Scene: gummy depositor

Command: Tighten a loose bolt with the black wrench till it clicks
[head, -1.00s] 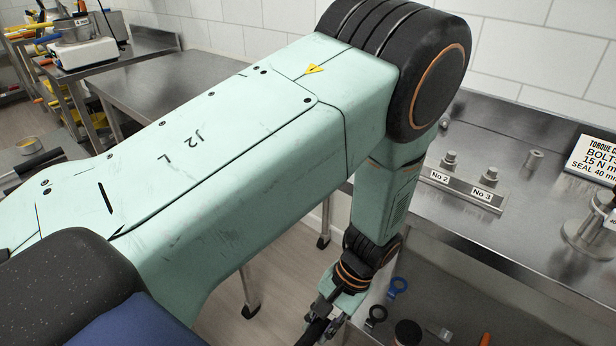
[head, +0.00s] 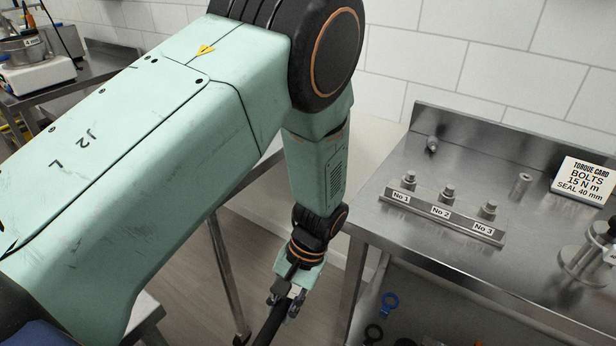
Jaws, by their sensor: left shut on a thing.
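My left gripper (head: 286,294) hangs in front of the bench's left end, pointing down. It is shut on a black, bar-shaped thing, the black wrench (head: 269,328) as far as I can tell; its lower end runs out of the picture. Three bolts stand upright in a metal strip on the bench: No 1 (head: 409,181), No 2 (head: 447,194) and No 3 (head: 487,210). The gripper is apart from them, to their lower left. I cannot tell which bolt is loose. My right gripper is not in view.
The steel bench (head: 400,237) has a torque card (head: 584,181) and a metal fixture (head: 582,254) at the right. A small metal cylinder (head: 522,183) stands behind the strip. Below the bench edge lie a blue ring-ended tool (head: 390,303) and a black one (head: 373,333).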

